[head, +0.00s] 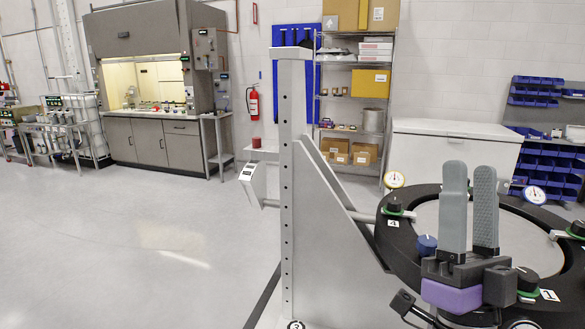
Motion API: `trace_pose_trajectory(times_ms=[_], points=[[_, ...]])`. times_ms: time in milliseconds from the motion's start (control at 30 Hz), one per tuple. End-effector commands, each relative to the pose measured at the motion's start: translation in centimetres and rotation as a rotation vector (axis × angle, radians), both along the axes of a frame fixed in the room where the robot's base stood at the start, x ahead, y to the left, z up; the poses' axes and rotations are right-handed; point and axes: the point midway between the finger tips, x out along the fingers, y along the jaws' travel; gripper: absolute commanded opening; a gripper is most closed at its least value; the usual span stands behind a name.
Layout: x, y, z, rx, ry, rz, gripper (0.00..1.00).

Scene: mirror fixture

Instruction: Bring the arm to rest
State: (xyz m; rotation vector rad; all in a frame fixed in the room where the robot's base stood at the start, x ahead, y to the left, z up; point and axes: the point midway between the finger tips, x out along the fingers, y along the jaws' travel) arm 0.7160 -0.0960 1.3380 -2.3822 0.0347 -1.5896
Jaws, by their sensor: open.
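My gripper (470,208) is at the lower right, with two grey fingers pointing up and a purple block at its base. Its fingers are apart with nothing between them. It stands in front of the mirror fixture, a black ring (385,225) around a pale round centre, and hides part of it. The ring carries dark knobs, a blue knob (427,245), round dial gauges (535,195) and small number tags. I cannot tell how far the gripper is from the ring.
A pale upright post (290,190) with a slanted brace stands left of the ring. Open grey floor (140,240) lies further left. A fume hood (155,90), a shelf rack with boxes (365,100), a white chest (450,140) and blue bins (550,155) stand along the back.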

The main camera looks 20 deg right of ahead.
Motion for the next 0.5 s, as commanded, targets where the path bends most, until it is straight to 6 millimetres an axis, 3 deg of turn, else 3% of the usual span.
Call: trace_pose_trajectory(times_ms=[33, 267, 500], points=[[0.1, 0.8, -2.0, -0.036, 0.074, -0.009, 0.5], [-0.5, 3.8, -10.7, -0.179, 0.372, -0.037, 0.5], [-4.0, 6.2, -20.1, -0.302, 0.68, -0.041, 0.5]])
